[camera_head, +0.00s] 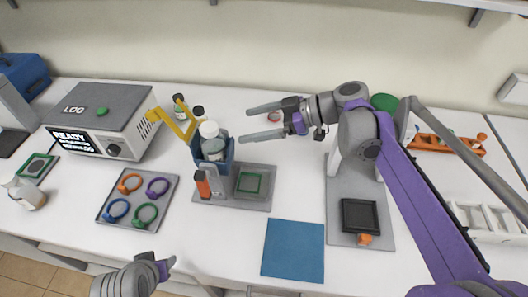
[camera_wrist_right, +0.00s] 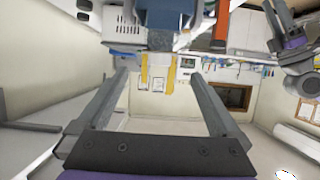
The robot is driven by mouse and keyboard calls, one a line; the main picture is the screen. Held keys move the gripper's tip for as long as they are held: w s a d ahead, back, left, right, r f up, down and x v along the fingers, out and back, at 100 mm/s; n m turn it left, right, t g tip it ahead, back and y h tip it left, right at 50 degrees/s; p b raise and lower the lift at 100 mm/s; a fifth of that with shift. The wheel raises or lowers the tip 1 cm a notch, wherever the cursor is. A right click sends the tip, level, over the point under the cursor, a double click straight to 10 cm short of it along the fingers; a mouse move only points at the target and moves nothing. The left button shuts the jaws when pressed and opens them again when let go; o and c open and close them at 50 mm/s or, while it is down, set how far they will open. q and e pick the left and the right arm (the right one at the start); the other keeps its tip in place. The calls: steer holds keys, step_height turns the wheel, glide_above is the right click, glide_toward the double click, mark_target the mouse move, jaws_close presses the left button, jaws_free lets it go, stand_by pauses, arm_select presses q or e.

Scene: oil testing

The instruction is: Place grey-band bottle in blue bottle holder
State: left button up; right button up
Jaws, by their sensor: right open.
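A bottle with a white cap (camera_head: 209,130) stands upright in the blue bottle holder (camera_head: 227,155). Its lower part is hidden by the holder, and I cannot make out its band clearly. My right gripper (camera_head: 245,125) is open and empty, to the right of the bottle and apart from it, fingers pointing left. In the right wrist view its two fingers (camera_wrist_right: 160,80) are wide apart, with the blue holder (camera_wrist_right: 168,18) beyond them at the top. My left gripper (camera_head: 171,264) is at the lower left; whether it is open is unclear.
A yellow arm (camera_head: 172,122) and dark-capped bottles (camera_head: 180,106) are behind the holder. A blue mat (camera_head: 293,250) lies in front.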

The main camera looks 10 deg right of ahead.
steer(key=s+d+f+m+h, duration=0.1)
steer(key=s+f+m+h, duration=0.2)
steer(key=s+f, duration=0.2)
steer(key=s+d+f+m+h, duration=0.1)
steer(key=s+f+m+h, duration=0.2)
steer(key=s+f, duration=0.2)
steer(key=s+d+f+m+h, duration=0.1)
steer(key=s+f+m+h, duration=0.2)
steer(key=s+f, duration=0.3)
steer(key=shift+d+f+m+g, duration=0.15)
steer(key=shift+f+m+g, duration=0.15)
steer(key=shift+f+m, duration=0.25)
steer(key=s+d+f+m+h, duration=0.1)
steer(key=d, duration=0.1)
steer(key=s+d+f+m+t+h, duration=0.1)
steer(key=s+f+m+h, duration=0.1)
steer(key=shift+d+f, duration=0.2)
steer(key=shift+d, duration=0.15)
steer(key=shift+s+d+f+m, duration=0.15)
steer(key=shift+d+m, duration=0.05)
steer(key=shift+m, duration=0.05)
